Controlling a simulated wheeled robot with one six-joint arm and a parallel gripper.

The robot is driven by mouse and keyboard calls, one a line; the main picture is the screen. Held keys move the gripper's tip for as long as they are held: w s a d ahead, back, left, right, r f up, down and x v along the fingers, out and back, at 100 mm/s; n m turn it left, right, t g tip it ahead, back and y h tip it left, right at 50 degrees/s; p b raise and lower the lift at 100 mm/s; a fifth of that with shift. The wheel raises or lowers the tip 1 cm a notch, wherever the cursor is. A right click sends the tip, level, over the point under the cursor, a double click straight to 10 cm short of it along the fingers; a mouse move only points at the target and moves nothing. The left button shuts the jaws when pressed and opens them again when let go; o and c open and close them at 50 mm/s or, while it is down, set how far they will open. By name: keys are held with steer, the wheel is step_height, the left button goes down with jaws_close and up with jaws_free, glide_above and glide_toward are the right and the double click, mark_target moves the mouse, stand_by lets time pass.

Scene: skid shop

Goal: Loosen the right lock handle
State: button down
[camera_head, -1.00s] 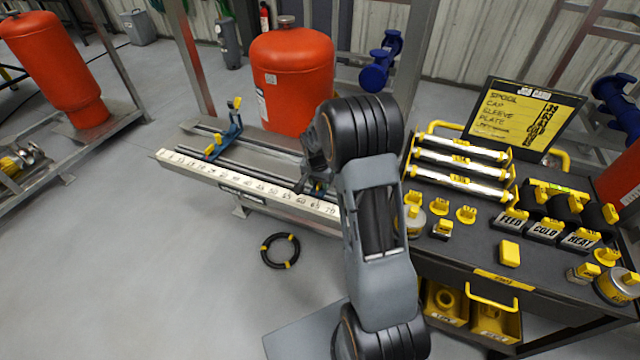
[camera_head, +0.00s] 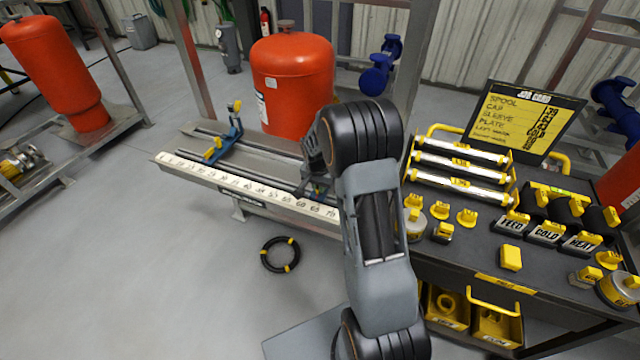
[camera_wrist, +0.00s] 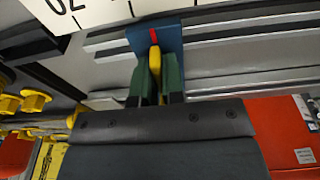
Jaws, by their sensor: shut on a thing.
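In the wrist view my gripper (camera_wrist: 156,82) has its two green fingers closed on both sides of the yellow lock handle (camera_wrist: 155,62). The handle stands against a blue stop block (camera_wrist: 172,38) with a red mark, on the rail beside the white scale. In the head view my arm covers most of this right stop, and the handle cannot be made out there. A second blue stop (camera_head: 222,142) with a yellow handle sits near the left end of the bench.
The numbered scale (camera_head: 235,184) runs along the bench's front edge. A red tank (camera_head: 292,85) stands behind the bench. The tool cart (camera_head: 460,235), with silver spools and yellow-topped parts, is close on the right. A black ring (camera_head: 280,254) lies on the floor.

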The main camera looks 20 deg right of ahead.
steer(key=shift+m+b, duration=0.95)
steer(key=shift+m, duration=0.85)
steer(key=shift+f+m+g+b, duration=0.1)
steer(key=shift+m+g+b, duration=0.2)
steer(key=shift+m+b, duration=0.25)
steer(key=shift+m, duration=1.15)
steer(key=shift+b, duration=0.3)
